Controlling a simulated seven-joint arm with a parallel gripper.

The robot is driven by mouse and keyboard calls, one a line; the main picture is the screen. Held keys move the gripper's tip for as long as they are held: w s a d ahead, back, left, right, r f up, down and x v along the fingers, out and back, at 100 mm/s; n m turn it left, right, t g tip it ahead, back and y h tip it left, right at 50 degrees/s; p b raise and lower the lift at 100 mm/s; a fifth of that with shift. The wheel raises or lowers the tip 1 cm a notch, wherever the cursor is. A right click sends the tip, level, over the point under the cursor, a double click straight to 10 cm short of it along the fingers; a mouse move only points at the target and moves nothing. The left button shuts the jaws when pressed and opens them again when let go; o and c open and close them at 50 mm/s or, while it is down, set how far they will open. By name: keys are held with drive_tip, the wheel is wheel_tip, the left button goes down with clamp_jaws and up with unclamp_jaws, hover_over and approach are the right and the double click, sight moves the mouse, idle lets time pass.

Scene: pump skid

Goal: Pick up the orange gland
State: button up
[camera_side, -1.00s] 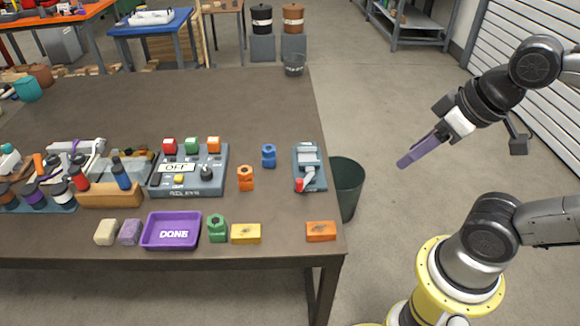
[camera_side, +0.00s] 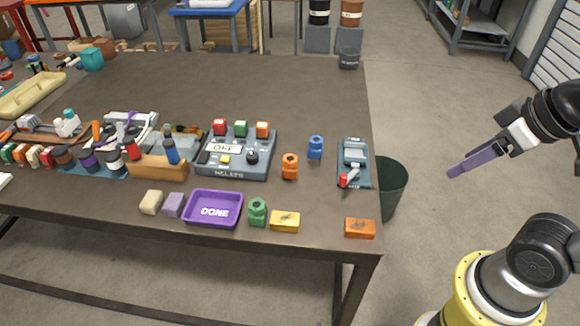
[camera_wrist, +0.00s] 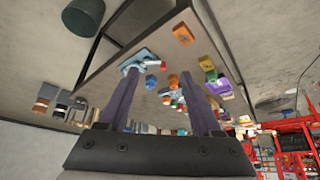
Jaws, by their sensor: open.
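The orange gland (camera_side: 290,166) stands upright on the brown table, in front of the grey box marked "OFF" and to its right. A blue gland (camera_side: 315,147) stands behind it and a green gland (camera_side: 257,211) in front. My gripper (camera_side: 453,173) is in the air past the table's right edge, well away from the gland. In the wrist view my gripper (camera_wrist: 158,76) has its two purple fingers spread with nothing held. The orange gland also shows there, small and distant, between the fingers (camera_wrist: 173,81).
A purple "DONE" tray (camera_side: 212,224), a yellow block (camera_side: 285,221) and an orange block (camera_side: 360,228) lie along the front edge. A grey device with a red lever (camera_side: 354,164) stands right of the glands. A dark green bin (camera_side: 392,188) is beside the table.

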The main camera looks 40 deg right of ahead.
drive_tip(key=shift+o, duration=1)
